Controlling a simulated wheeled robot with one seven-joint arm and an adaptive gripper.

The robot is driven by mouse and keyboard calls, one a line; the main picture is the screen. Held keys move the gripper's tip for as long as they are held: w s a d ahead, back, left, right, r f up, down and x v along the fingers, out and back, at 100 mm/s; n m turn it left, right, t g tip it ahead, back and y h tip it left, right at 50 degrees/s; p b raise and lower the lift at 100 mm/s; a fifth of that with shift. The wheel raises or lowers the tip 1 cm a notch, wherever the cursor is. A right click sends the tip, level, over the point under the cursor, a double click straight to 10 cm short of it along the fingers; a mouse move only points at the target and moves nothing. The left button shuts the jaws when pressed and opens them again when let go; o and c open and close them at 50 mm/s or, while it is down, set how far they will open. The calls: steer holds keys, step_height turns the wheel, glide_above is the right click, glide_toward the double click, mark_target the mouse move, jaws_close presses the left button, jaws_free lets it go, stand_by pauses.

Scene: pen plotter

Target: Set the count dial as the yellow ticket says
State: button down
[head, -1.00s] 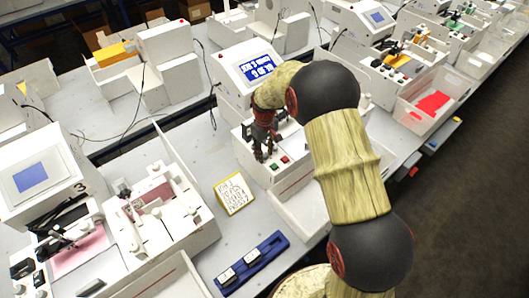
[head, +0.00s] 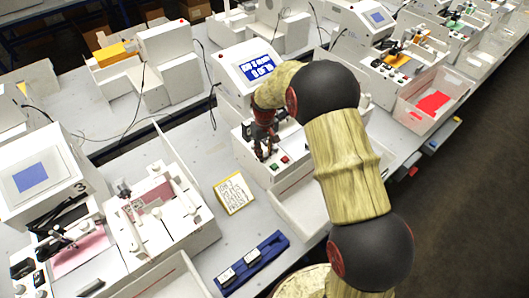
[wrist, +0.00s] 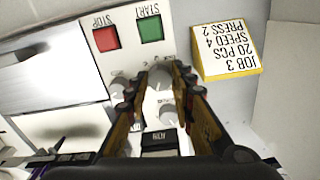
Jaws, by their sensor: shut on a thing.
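The yellow ticket (head: 233,193) stands on the table left of the machine's control panel. In the wrist view the ticket (wrist: 227,51) appears upside down and reads JOB 3, 20 PCS, SPEED 4, PRESS 2. My gripper (head: 266,154) points down at the control panel. In the wrist view my gripper (wrist: 163,70) is shut on a pale round dial (wrist: 160,79). Its label is hidden or too small to read, so I cannot tell which dial it is. Another pale dial (wrist: 119,86) lies outside the fingers, to the left. The machine's blue screen (head: 257,67) shows text I cannot read clearly.
A red STOP button (wrist: 106,39) and a green START button (wrist: 151,29) sit close beyond the fingertips. A dark switch (wrist: 160,141) lies between the fingers, nearer the wrist. A blue rack (head: 252,264) holds two white blocks at the table's front.

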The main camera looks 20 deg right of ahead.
mark_target(265, 153)
steer(key=m, duration=0.6)
stand_by(0.3)
steer(key=shift+m, duration=0.3)
steer(key=c, duration=1.8)
jaws_free()
step_height(265, 153, up, 12)
steer(key=shift+w, duration=0.1)
